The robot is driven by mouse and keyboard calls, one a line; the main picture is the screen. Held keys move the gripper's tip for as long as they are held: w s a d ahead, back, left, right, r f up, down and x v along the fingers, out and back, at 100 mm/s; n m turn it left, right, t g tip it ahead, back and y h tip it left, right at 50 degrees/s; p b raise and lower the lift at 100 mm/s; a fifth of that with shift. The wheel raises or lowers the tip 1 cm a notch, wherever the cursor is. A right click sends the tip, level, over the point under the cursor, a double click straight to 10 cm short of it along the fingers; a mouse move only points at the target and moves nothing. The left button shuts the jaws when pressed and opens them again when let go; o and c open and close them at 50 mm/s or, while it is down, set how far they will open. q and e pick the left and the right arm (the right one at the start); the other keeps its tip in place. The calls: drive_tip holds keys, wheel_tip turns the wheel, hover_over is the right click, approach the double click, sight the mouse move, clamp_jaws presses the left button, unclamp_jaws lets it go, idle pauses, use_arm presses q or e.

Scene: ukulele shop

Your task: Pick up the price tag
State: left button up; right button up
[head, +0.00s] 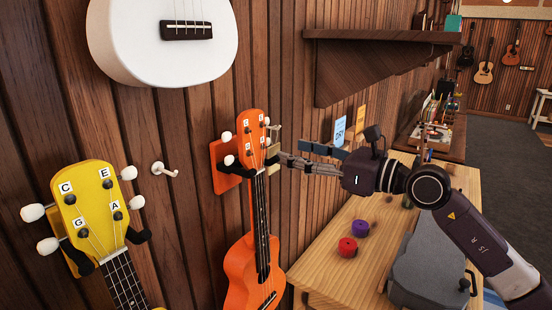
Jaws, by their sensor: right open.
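My right gripper (289,152) reaches in from the right, its fingers apart and pointing left towards the headstock of the orange ukulele (240,268). A small pale beige piece (272,151) shows beside that headstock, right by the fingertips. It may be the price tag, but it is too small and partly covered to tell. I cannot tell whether the fingers touch it. Nothing clearly shows held between them. My left gripper is not in view.
A blue card (339,131) stands behind my gripper. A wooden counter (325,270) below holds red and purple round items (348,246). A shelf (385,36) juts out above.

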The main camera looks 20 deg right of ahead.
sight(275, 146)
drive_tip(key=p+x, duration=0.2)
drive_tip(key=x, duration=0.1)
drive_tip(key=p+x, duration=0.2)
drive_tip(key=x, duration=0.1)
drive_tip(key=shift+w+d+r, duration=0.15)
drive_tip(key=shift+w+r, duration=0.05)
drive_tip(key=shift+w, duration=0.15)
drive_tip(key=shift+w+a+f, duration=0.15)
drive_tip(key=shift+w+a, duration=0.15)
drive_tip(key=c, duration=0.9)
